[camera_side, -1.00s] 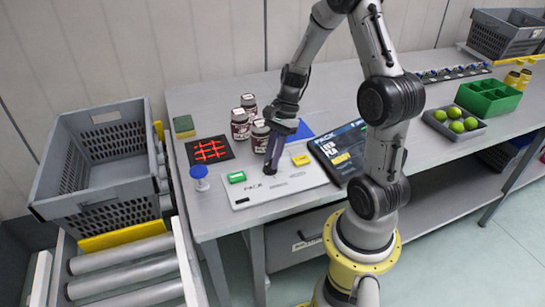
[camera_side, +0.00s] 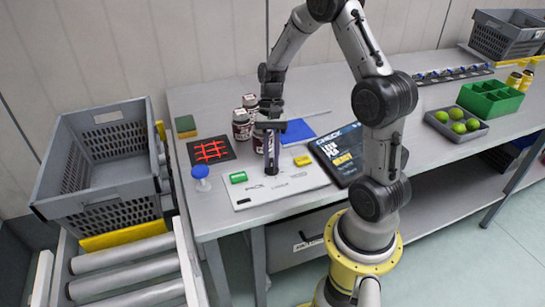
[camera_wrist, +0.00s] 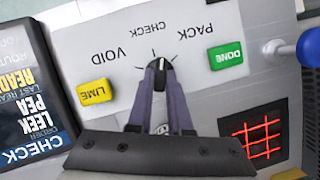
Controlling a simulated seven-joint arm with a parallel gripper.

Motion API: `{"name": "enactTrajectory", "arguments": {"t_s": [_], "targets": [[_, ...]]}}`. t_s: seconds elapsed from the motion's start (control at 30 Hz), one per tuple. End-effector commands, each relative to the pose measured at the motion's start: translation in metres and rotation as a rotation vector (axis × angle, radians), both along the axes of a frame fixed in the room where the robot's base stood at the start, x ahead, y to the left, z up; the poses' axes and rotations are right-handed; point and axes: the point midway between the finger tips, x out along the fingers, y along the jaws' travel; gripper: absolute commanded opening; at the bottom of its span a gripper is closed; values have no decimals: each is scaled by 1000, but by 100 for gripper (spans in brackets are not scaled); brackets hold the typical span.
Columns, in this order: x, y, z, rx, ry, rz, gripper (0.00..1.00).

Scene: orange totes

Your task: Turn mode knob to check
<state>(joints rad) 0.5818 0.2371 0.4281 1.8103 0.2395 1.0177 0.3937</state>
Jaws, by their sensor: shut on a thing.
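The mode knob (camera_wrist: 159,63) is small and dark with a white pointer line, on the pale control panel (camera_side: 308,182). In the wrist view its pointer aims up the picture, roughly toward the CHECK label (camera_wrist: 148,31), between VOID (camera_wrist: 130,56) and PACK (camera_wrist: 196,38). My gripper (camera_wrist: 160,68) is shut on the knob, one finger on each side. In the side view my gripper (camera_side: 271,170) points straight down at the panel and hides the knob. The display screen (camera_side: 340,150) has CHECK as its heading.
A green DONE button (camera_wrist: 227,55) and a yellow LIME button (camera_wrist: 95,92) flank the knob. A blue-topped post (camera_side: 200,176) stands at the panel's left. Dark jars (camera_side: 241,125) stand just behind my gripper. A red-grid pad (camera_side: 211,150) lies at the back left.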

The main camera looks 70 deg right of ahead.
Motion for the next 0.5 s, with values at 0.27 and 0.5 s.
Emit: {"name": "enactTrajectory", "arguments": {"t_s": [0.27, 0.5], "targets": [[2, 1, 1, 1, 1, 205, 0], [3, 2, 1, 0, 0, 309, 0]]}}
